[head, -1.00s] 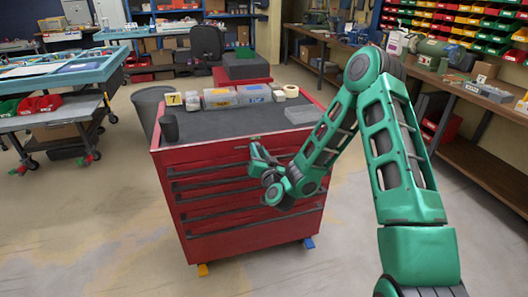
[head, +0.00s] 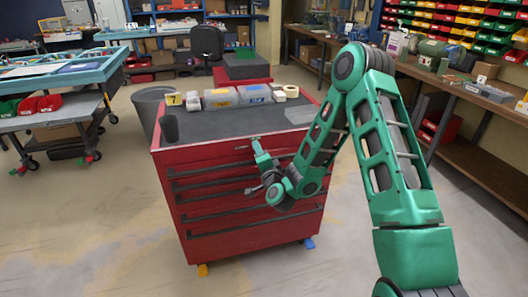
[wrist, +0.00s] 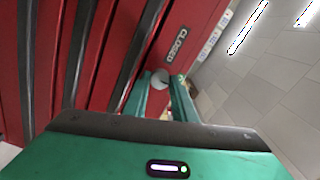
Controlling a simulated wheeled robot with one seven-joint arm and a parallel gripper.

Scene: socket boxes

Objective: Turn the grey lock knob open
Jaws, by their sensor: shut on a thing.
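The red tool cabinet (head: 240,235) stands in the middle of the head view. The grey lock knob (wrist: 160,78) shows in the wrist view as a small pale round piece on the red front, beside a dark label reading CLOSED (wrist: 178,45). My gripper (wrist: 159,84) has its two green fingers on either side of the knob and is shut on it. The fingers hide part of the knob, and I cannot make out its angle. In the head view my gripper (head: 256,142) is at the cabinet's upper front, and the knob is hidden there.
A dark cup (head: 169,127), clear bins (head: 220,98) and a tape roll (head: 291,91) are on the cabinet top. A grey bin (head: 150,108) stands behind its left side. A workbench (head: 480,95) runs along the right. The floor in front is clear.

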